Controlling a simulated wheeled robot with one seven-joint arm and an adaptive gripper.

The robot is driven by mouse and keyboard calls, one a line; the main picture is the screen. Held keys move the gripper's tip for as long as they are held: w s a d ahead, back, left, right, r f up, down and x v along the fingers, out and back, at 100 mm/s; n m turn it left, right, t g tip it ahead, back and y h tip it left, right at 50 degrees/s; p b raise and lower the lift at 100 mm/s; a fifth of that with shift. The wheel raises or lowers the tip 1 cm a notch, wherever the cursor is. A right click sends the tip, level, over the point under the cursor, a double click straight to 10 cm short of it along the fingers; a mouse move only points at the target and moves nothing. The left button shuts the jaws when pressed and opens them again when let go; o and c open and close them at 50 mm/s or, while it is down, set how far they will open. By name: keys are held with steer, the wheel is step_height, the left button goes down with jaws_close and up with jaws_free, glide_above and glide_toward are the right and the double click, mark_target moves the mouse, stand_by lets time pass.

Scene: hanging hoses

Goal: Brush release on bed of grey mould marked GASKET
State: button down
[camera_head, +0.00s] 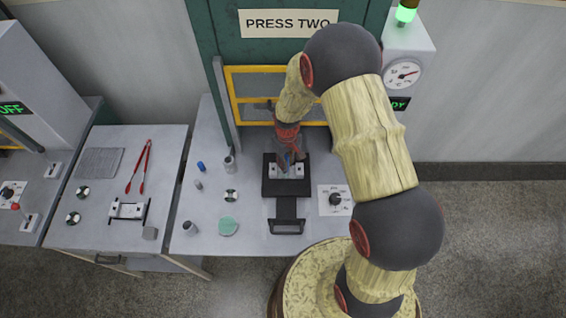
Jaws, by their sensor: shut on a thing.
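My gripper (289,152) is over the black tray-like plate (285,187) in front of the press. It is shut on a thin, partly blue tool, which I take to be the brush (289,160); the gripper hides most of it. A small grey mould (300,171) lies on the plate right under the gripper. Its middle is partly covered, and I cannot read any GASKET marking. I cannot tell whether the brush tip touches the mould bed. Another grey mould-like block (128,210) with black handles lies on the left table.
The yellow guard frame (232,100) of the press stands close behind my gripper. Small cups, a blue item (201,166) and a green patch (228,227) lie left. Red tongs (140,167) lie on the left table.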

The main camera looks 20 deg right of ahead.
steer(key=shift+s+d, duration=0.1)
steer(key=shift+d, duration=0.05)
steer(key=shift+s+d, duration=0.25)
steer(key=shift+d, duration=0.55)
steer(key=shift+w+a, duration=0.35)
steer(key=shift+a, duration=0.55)
steer(key=shift+w+a+b, duration=0.25)
steer(key=shift+a+b, duration=0.1)
steer(key=shift+a, duration=0.55)
steer(key=shift+s+d+f, duration=0.1)
steer(key=shift+s+d, duration=0.25)
steer(key=shift+d, duration=0.55)
